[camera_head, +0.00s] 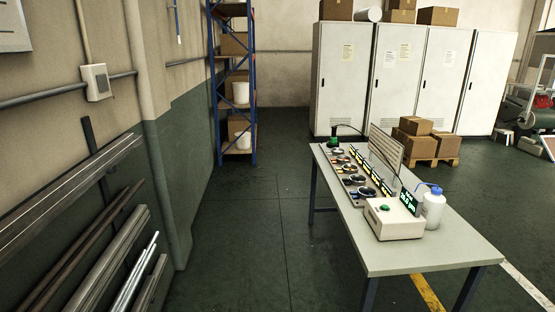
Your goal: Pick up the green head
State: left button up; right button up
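A small object with a black upper part and a green part (333,142) stands at the far left end of the table (440,249). It is too small to tell whether this is the green head. A beige box (394,222) at the near end has a small green knob or button (384,208) on top. A dark display with green characters (411,200) stands behind the box. Neither of my grippers is in view.
A row of round dishes (357,180) lies along the table, with a grey panel (386,146) behind. A white bottle (433,208) stands beside the box. A shelf rack (237,95), white cabinets (343,75) and cartons (414,126) stand behind. Floor left of the table is clear.

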aim_at(333, 140)
jog(key=i, duration=4.8)
jog(key=i+j+z, duration=0.15)
jog(key=i, duration=0.3)
jog(key=i+j+z, duration=0.1)
jog(key=i, duration=0.35)
jog(key=i+j+z, duration=0.15)
jog(key=i, duration=0.3)
jog(key=i+j+z, duration=0.15)
jog(key=i+j, duration=0.15)
jog(key=i, duration=0.1)
